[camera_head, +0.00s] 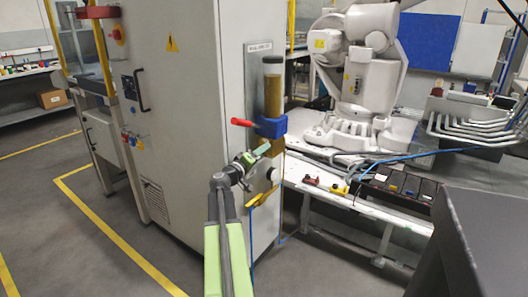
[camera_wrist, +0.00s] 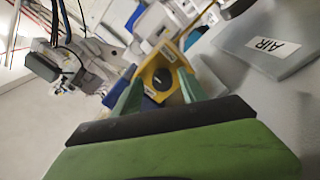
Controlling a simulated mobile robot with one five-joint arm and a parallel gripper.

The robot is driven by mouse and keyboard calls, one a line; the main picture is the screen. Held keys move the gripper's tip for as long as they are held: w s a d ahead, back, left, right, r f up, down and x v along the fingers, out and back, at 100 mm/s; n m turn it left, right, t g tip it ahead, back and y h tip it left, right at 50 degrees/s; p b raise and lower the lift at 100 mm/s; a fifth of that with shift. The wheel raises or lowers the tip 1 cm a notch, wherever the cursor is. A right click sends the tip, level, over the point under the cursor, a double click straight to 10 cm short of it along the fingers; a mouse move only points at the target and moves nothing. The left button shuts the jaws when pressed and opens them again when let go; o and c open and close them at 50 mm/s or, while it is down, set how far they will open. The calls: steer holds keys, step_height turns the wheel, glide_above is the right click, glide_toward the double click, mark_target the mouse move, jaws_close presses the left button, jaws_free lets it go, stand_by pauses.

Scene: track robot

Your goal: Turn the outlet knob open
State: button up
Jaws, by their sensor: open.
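I cannot tell for sure which one is the outlet knob. My gripper (camera_head: 257,154) is just below the blue block, in front of the unit. In the wrist view my gripper (camera_wrist: 158,92) is open, and a yellow piece with a black round centre (camera_wrist: 162,78) shows between and beyond its fingers. Contact cannot be told.
The grey cabinet (camera_head: 185,120) stands directly beside the unit. A white bench (camera_head: 350,190) with small parts and a white robot arm (camera_head: 360,70) is to the right. A dark box (camera_head: 480,240) fills the right foreground. An AIR label (camera_wrist: 273,46) shows in the wrist view.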

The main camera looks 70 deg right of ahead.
steer(key=r+b+v, duration=0.1)
steer(key=v, duration=1.6)
steer(key=shift+f, duration=0.5)
steer(key=shift+a, duration=0.15)
